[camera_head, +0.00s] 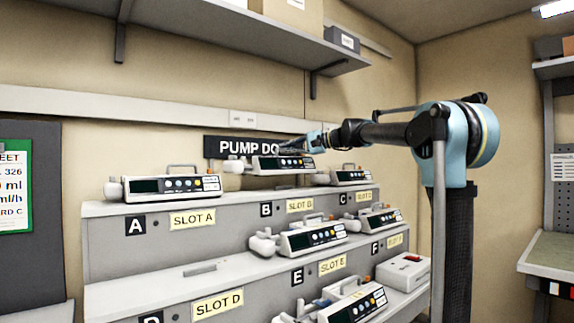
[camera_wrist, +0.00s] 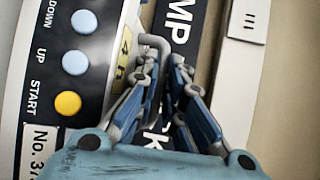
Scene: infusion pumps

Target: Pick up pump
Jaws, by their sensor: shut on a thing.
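My gripper (camera_head: 297,143) is at the end of my arm, above the top step of the dock in the head view. It is shut on the handle of a white pump (camera_head: 283,164) with a dark display and coloured buttons. The pump appears lifted above slot B (camera_head: 299,205), just under the "PUMP DO…" sign (camera_head: 240,148). In the wrist view, the fingers (camera_wrist: 163,80) close around the grey handle (camera_wrist: 154,43), beside the pump's button panel (camera_wrist: 70,65). Part of the handle is hidden by the fingers.
Other pumps stand at slot A (camera_head: 170,186), slot C (camera_head: 350,176), slot E (camera_head: 312,237) and slot F (camera_head: 381,219). Another pump (camera_head: 350,304) is low in front. A wall shelf (camera_head: 220,42) hangs above. A workbench (camera_head: 553,252) is at right.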

